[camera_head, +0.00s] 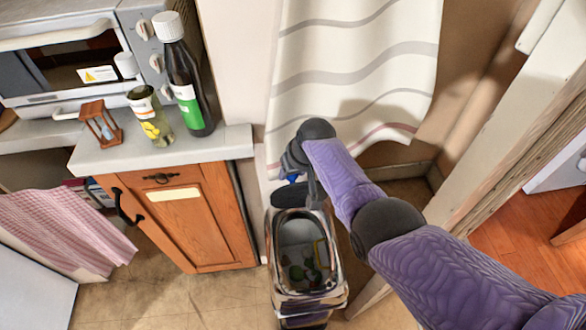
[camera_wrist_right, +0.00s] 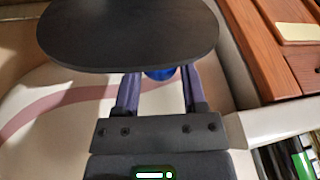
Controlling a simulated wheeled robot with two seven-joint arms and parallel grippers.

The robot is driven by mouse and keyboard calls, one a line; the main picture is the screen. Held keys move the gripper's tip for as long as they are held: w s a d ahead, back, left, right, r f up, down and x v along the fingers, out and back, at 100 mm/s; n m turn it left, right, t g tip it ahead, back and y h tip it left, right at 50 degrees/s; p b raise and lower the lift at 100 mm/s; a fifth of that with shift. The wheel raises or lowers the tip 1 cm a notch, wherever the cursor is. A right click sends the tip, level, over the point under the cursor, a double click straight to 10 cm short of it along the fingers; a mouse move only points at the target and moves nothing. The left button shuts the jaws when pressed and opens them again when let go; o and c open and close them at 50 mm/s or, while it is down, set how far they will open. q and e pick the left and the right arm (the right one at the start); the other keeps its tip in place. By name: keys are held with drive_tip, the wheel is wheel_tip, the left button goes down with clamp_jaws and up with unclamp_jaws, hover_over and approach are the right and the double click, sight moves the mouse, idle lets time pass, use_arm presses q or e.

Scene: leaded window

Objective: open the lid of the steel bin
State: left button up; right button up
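The steel bin (camera_head: 274,280) stands on the floor below the curtain in the head view, its mouth uncovered and several small items visible inside. Its dark oval lid (camera_head: 291,196) is raised at the back edge of the bin. My right gripper (camera_head: 294,180) is beside the lid, partly hidden by my wrist. In the right wrist view the lid (camera_wrist_right: 128,32) lies across the ends of my right gripper's fingers (camera_wrist_right: 160,88). The fingers are apart, and their tips are hidden by the lid; I cannot tell whether they touch it. My left gripper is not in view.
A wooden cabinet (camera_head: 190,225) stands left of the bin, with a dark bottle (camera_head: 185,85), jar (camera_head: 150,118) and hourglass (camera_head: 101,124) on its counter. A striped curtain (camera_head: 350,65) hangs behind. A door frame (camera_head: 500,140) is at the right.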

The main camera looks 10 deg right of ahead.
drive_tip(key=o, duration=0.3)
drive_tip(key=p+v, duration=0.8)
drive_tip(key=v, duration=0.2)
